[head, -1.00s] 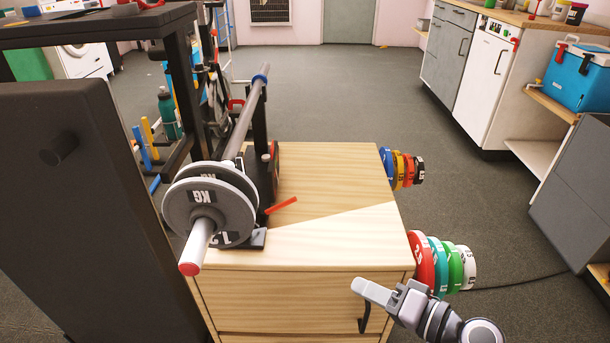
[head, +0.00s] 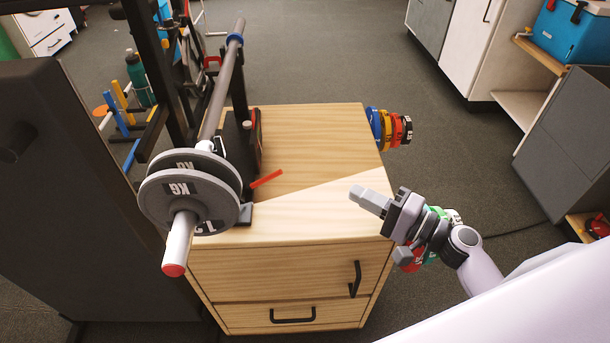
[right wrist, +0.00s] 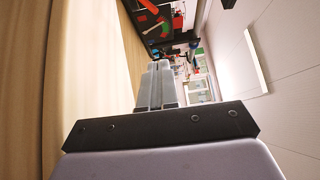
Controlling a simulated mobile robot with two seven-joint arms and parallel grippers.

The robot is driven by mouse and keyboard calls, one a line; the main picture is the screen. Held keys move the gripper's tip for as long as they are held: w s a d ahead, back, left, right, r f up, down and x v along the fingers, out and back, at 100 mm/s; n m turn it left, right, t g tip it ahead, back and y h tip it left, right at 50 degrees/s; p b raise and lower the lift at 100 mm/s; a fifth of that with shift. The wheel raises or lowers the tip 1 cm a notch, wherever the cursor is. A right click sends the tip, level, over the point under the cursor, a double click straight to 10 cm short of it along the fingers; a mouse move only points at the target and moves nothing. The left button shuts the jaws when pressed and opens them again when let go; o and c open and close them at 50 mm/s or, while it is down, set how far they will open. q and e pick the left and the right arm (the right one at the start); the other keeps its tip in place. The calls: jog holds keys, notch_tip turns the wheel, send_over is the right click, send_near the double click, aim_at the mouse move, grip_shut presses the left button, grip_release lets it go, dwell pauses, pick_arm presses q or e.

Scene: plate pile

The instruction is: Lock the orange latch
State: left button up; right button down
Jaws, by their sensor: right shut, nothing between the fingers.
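The orange latch (head: 267,179) is a thin orange-red bar. It sticks out to the right from the dark barbell stand, low above the wooden cabinet top. The barbell (head: 220,95) lies along the stand, with grey plates (head: 188,200) at its near end. My right gripper (head: 358,196) is shut and empty above the right part of the cabinet top, to the right of the latch and apart from it. Its closed fingers also show in the right wrist view (right wrist: 160,70). My left gripper is not in view.
The wooden cabinet (head: 325,130) has a mostly clear top between latch and gripper. Coloured plates (head: 388,128) stick out from its right side, and others are partly hidden behind my right gripper. A dark panel (head: 85,200) stands at the left.

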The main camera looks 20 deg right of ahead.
send_near(264, 180)
jog(key=w+d, duration=0.1)
jog(key=w+d+r, duration=0.1)
jog(key=w+d, duration=0.1)
jog(key=w+d+r, duration=0.1)
jog(key=d, duration=0.1)
jog(key=shift+w+p, duration=0.35)
jog(key=a, duration=0.2)
jog(key=shift+w+a+p, duration=0.15)
jog(key=shift+a+p, duration=0.15)
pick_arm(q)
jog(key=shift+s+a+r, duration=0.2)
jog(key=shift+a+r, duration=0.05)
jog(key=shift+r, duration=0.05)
pick_arm(e)
jog(key=shift+w+a, duration=0.1)
jog(key=shift+a, duration=0.55)
